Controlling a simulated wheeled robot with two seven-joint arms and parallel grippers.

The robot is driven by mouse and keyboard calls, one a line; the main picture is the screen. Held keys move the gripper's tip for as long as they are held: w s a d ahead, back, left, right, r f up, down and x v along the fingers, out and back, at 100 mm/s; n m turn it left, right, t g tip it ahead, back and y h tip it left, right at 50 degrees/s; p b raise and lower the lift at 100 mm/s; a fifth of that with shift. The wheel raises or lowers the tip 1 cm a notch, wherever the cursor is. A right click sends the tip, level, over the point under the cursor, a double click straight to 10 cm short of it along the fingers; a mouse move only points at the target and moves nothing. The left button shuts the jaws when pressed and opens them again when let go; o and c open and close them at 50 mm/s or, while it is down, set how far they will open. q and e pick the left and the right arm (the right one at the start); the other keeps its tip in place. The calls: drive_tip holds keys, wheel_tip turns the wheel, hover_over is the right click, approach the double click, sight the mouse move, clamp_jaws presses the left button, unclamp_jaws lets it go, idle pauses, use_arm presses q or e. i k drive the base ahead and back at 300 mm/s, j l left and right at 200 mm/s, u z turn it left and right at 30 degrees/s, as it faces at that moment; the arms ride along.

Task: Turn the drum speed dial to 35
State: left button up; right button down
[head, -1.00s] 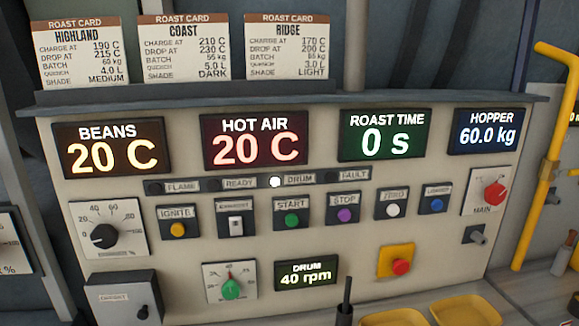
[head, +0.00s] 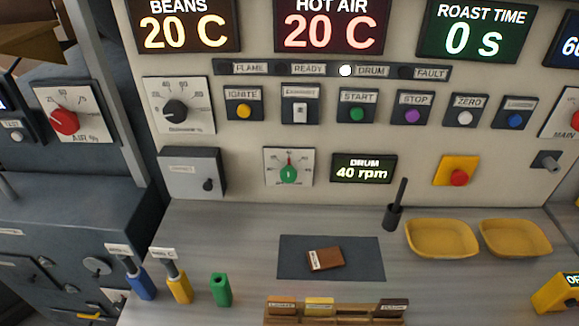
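The drum speed dial is a green knob (head: 289,174) on a white square scale plate (head: 270,180), low on the panel. A small red mark shows just above the knob, near the top of the scale. The scale numbers are too small to read. The drum display (head: 363,168) to its right reads 40 rpm. Neither of my grippers is in the head view.
A black dial (head: 175,112) sits up and left of the drum dial, with a grey box (head: 193,173) below it. On the counter (head: 230,235) are a dark mat (head: 300,262), yellow trays (head: 441,238) and coloured holders (head: 220,289). Free air lies before the panel.

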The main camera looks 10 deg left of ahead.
sight(288, 174)
drive_tip(key=k+j, duration=0.8)
